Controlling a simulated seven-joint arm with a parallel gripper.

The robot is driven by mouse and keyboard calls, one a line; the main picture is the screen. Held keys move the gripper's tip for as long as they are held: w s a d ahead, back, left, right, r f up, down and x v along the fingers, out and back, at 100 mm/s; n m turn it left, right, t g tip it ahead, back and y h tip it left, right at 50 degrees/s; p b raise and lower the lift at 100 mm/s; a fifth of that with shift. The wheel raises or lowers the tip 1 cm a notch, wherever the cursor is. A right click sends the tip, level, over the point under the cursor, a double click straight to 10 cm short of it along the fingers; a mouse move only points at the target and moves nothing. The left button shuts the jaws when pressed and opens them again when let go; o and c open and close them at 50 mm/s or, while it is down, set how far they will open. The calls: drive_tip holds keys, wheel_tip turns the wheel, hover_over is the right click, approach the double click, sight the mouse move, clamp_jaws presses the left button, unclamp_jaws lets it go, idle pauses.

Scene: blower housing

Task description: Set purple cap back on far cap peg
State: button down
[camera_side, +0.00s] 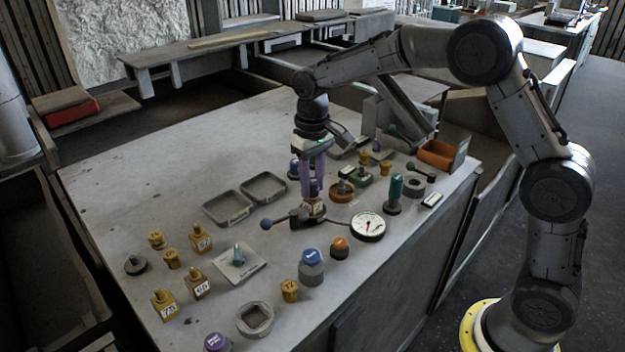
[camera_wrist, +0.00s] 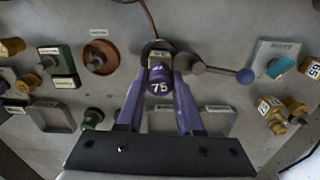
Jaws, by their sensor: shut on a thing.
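Right below the cap is a tan fitting (camera_side: 313,209) on a dark base, beside a lever with a blue ball (camera_side: 266,224). I cannot tell whether the cap touches that fitting. I cannot make out which part is the far cap peg.
A white dial gauge (camera_side: 367,226) and an orange-brown round dish (camera_side: 342,191) stand close to the right. A blue-capped jar (camera_side: 312,267) and an orange knob (camera_side: 340,248) stand in front. Two shallow grey trays (camera_side: 228,207) lie to the left. The table's left rear is clear.

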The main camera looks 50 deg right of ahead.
sight(313, 180)
drive_tip(key=shift+f, duration=0.45)
drive_tip(key=shift+c, duration=0.3)
unclamp_jaws()
drive_tip(key=shift+r, duration=0.1)
drive_tip(key=shift+r, duration=3.7)
